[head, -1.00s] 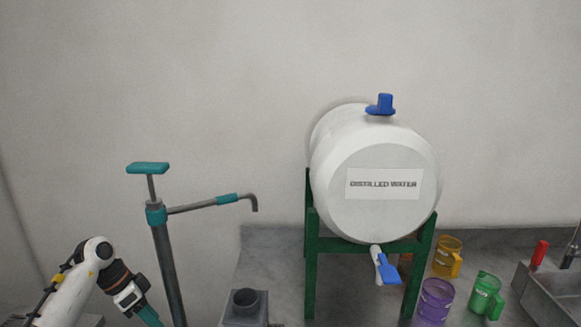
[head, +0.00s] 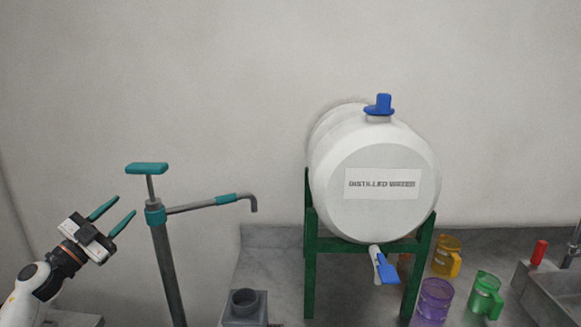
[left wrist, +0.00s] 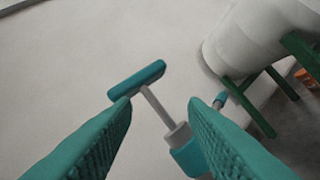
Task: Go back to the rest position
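My left gripper (head: 119,215) is at the lower left of the head view, raised, with its two teal fingers apart and nothing between them. It is left of the hand pump (head: 163,250) and does not touch it. In the left wrist view the open fingers (left wrist: 160,120) frame the pump's teal T-handle (left wrist: 136,86), which lies beyond the fingertips. My right gripper is not in any view.
A white distilled water barrel (head: 383,185) with a blue tap (head: 386,268) rests on a green stand (head: 311,260). Purple (head: 434,299), green (head: 486,295) and yellow (head: 446,256) jugs stand at the right beside a sink (head: 550,295). A grey pipe fitting (head: 245,305) stands near the pump.

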